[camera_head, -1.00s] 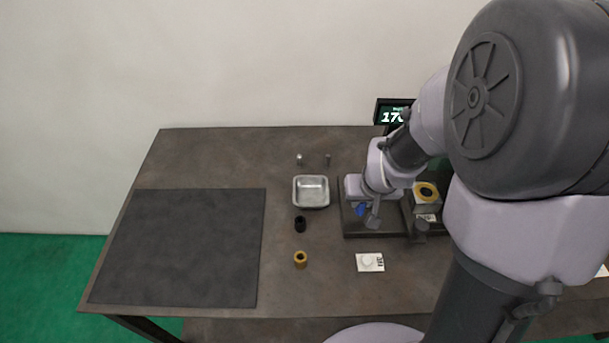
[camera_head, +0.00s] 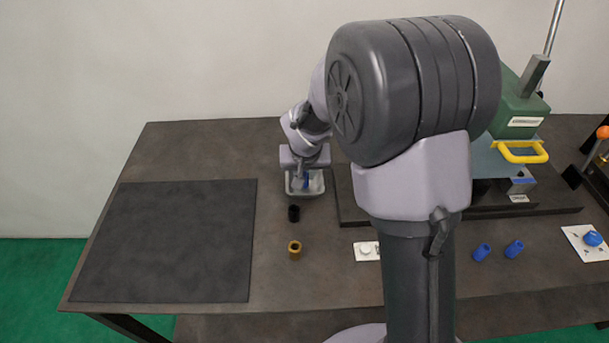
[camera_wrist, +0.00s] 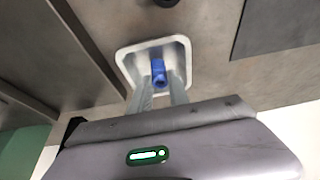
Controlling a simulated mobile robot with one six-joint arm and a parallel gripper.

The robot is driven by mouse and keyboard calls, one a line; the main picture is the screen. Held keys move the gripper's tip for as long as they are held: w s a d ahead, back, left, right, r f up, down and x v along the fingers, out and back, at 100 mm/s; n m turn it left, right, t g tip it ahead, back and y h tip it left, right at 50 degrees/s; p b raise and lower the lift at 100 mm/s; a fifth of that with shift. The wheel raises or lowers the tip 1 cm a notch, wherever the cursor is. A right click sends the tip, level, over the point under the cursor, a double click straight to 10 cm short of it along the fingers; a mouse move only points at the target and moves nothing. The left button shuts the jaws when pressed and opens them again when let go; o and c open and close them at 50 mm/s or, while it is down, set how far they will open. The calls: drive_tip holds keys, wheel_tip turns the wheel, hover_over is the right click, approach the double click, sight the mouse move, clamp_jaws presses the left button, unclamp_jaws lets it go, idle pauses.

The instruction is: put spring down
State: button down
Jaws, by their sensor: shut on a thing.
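The spring is a small blue cylinder (camera_wrist: 158,72) held between the two fingers of my gripper (camera_wrist: 160,82) in the wrist view. In the head view the blue spring (camera_head: 306,181) shows at the tip of my gripper (camera_head: 304,178). My gripper is shut on it. The silvery square tray (camera_head: 306,194) lies under the gripper, and its pale rim (camera_wrist: 124,56) surrounds the spring in the wrist view. I cannot tell whether the spring touches the tray floor.
A black ring (camera_head: 294,213) and a brass ring (camera_head: 295,249) stand in front of the tray. A dark mat (camera_head: 165,240) covers the left. A green press (camera_head: 518,110) with a yellow handle (camera_head: 520,152) stands right. Two blue cylinders (camera_head: 481,252) lie on the right front.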

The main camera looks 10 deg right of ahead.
drive_tip(key=shift+f+b, duration=0.15)
drive_tip(key=shift+b, duration=0.15)
drive_tip(key=c, duration=1.3)
unclamp_jaws()
drive_tip(key=shift+o, duration=0.2)
drive_tip(key=s+d+f+p+v, duration=0.15)
drive_tip(key=p+v, duration=0.35)
drive_tip(key=v, duration=1.4)
drive_tip(key=s+a+r+m+y+b, duration=0.1)
drive_tip(key=s+a+r, duration=0.1)
drive_tip(key=s, duration=0.8)
drive_tip(key=s+a+r+m+t+y, duration=0.1)
drive_tip(key=s+a+r, duration=0.1)
drive_tip(key=s, duration=0.8)
drive_tip(key=shift+s+r+y+b, duration=0.2)
drive_tip(key=shift+r+y+b, duration=0.15)
drive_tip(key=shift+y, duration=0.05)
